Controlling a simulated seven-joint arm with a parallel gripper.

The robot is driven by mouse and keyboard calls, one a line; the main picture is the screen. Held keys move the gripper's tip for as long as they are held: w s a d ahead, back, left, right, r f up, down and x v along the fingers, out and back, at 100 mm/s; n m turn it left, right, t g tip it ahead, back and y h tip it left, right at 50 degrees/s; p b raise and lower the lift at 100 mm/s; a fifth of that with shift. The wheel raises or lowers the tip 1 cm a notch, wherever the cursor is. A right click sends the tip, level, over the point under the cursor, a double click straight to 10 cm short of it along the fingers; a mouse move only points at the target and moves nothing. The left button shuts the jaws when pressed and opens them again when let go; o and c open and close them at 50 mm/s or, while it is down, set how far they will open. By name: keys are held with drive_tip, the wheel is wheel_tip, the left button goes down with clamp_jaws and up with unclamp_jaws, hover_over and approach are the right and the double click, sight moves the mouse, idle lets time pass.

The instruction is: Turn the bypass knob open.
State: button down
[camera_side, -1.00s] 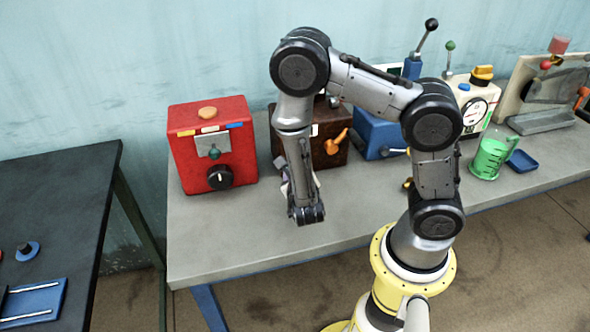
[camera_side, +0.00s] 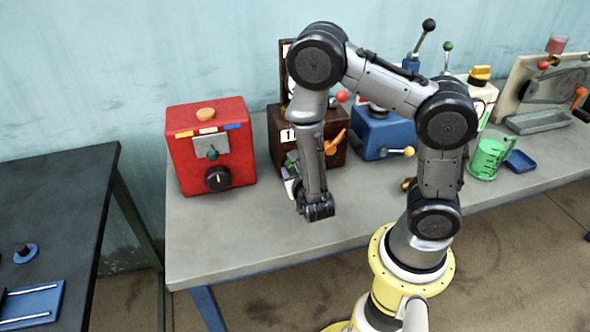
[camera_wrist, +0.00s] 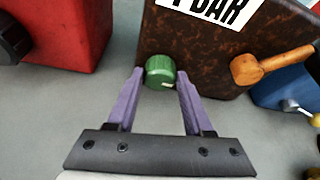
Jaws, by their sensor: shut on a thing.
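A green knob (camera_wrist: 160,72) sits low on the front of a brown, rust-flecked box (camera_wrist: 210,55) with a white plate ending in "1 BAR". A small pale mark shows on the knob's lower right edge. My gripper (camera_wrist: 161,76) has its purple fingers on either side of the knob and is shut on it. In the side view my gripper (camera_side: 291,168) is at the front of the brown box (camera_side: 279,145), partly behind my own arm, and the knob is mostly hidden there. No label naming the knob is readable.
A red box (camera_side: 190,160) with a black dial (camera_side: 217,179) stands left of the brown box. An orange handle (camera_wrist: 272,65) sticks out right of the knob. A blue box (camera_side: 380,138) with a yellow-tipped lever (camera_side: 408,152) is farther right. The bench front is clear.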

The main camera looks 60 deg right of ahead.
drive_tip(key=shift+c, duration=1.5)
unclamp_jaws()
drive_tip(key=v, duration=1.3)
drive_tip(key=shift+s+a+r, duration=0.15)
drive_tip(key=shift+a+r, duration=0.05)
drive_tip(key=shift+a, duration=0.15)
drive_tip(key=shift+d, duration=0.1)
drive_tip(key=s+d+r+m+g+y, duration=0.2)
drive_tip(key=s+d+r+m+g, duration=0.25)
drive_tip(key=m, duration=0.55)
drive_tip(key=s+d+r+m+g+y, duration=0.1)
drive_tip(key=s+d+r+m+g, duration=0.25)
drive_tip(key=r+m, duration=0.45)
drive_tip(key=a+r+m+t+y, duration=0.3)
drive_tip(key=a+m+t+y, duration=0.1)
drive_tip(key=a+m+y, duration=0.3)
drive_tip(key=a+m, duration=0.2)
drive_tip(key=m, duration=0.1)
drive_tip(key=shift+s+t, duration=0.15)
drive_tip(key=shift+t, duration=0.15)
